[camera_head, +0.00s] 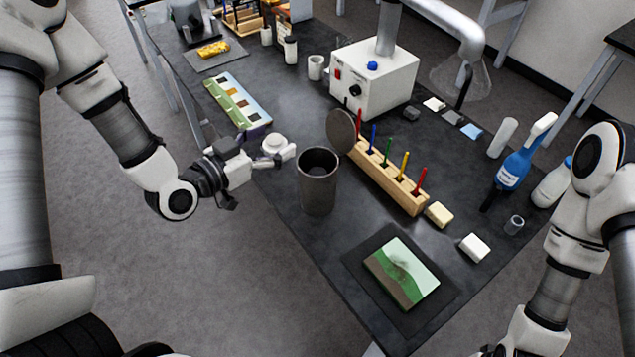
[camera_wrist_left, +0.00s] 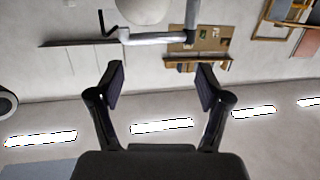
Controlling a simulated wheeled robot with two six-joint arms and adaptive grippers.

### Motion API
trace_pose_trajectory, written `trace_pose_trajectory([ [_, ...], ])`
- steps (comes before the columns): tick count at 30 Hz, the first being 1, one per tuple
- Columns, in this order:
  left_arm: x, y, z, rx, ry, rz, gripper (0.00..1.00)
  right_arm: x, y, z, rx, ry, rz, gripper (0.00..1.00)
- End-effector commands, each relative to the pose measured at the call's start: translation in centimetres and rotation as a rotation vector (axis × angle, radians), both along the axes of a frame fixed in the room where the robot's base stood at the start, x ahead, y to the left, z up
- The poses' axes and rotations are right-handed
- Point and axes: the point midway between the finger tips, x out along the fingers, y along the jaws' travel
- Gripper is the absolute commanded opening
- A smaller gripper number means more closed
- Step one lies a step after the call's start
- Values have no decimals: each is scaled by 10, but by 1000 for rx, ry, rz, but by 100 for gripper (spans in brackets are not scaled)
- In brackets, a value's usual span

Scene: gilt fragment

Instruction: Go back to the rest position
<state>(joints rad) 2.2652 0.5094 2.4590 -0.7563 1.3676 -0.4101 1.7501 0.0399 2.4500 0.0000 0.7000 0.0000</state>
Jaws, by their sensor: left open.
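My left gripper (camera_head: 232,172) is at the left edge of the dark table, left of the dark grey cylindrical bin (camera_head: 318,182). In the left wrist view its two dark fingers (camera_wrist_left: 160,85) stand apart with nothing between them. That view faces the wall and ceiling lights, which appear upside down. My right arm comes down at the right side of the head view and runs out at the bottom edge. Its gripper cannot be made out there.
The table holds a wooden rack (camera_head: 388,178) with coloured sticks, a white control box (camera_head: 375,78), a blue bottle (camera_head: 512,172) and a painted panel (camera_head: 402,272) on a dark mat. A colour strip (camera_head: 238,103) lies near the left edge. Grey floor left of the table is clear.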

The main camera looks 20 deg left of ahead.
Motion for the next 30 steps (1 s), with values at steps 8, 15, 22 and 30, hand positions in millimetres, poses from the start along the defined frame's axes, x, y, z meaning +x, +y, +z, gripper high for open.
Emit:
trace_pose_trajectory([
  [8,0,0,0,1,1,-1,77,0,0,0,0,0,0,40],
  [15,-2,-1,-11,1,15,-2,77,0,0,-5,0,0,0,40],
  [22,-42,-30,-153,101,247,-84,77,0,0,-52,0,0,0,40],
  [30,-165,-22,-356,309,916,10,77,0,0,-96,0,0,0,40],
])
